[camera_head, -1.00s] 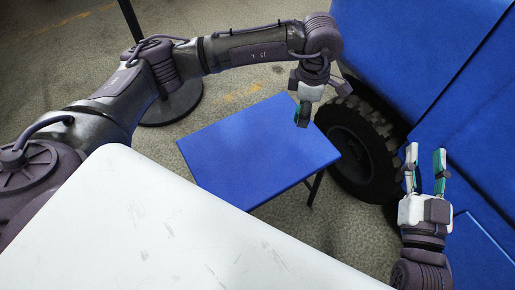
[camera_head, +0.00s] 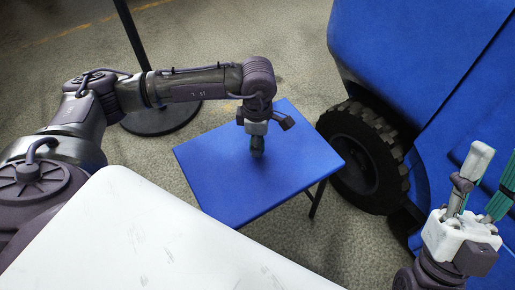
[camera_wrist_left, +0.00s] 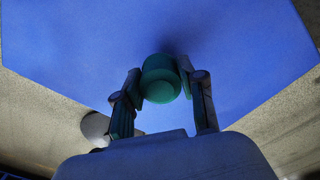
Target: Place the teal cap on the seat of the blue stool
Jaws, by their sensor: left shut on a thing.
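The blue stool (camera_head: 215,165) stands in the middle of the head view, its flat seat bare around my gripper. My left gripper (camera_head: 257,150) points down over the middle of the seat. In the left wrist view it is shut on the teal cap (camera_wrist_left: 160,82), which sits between the two fingertips against the blue seat (camera_wrist_left: 80,50). A soft shadow lies on the seat close beside the cap. I cannot tell whether the cap touches the seat. In the head view the gripper mostly hides the cap. My right gripper (camera_head: 482,185) is open and empty at the right edge.
A white tabletop (camera_head: 140,235) fills the lower left, in front of the stool. A blue vehicle body (camera_head: 415,75) with a black tyre (camera_head: 365,160) stands right of the stool. A dark pole on a round base (camera_head: 160,115) stands behind my left arm.

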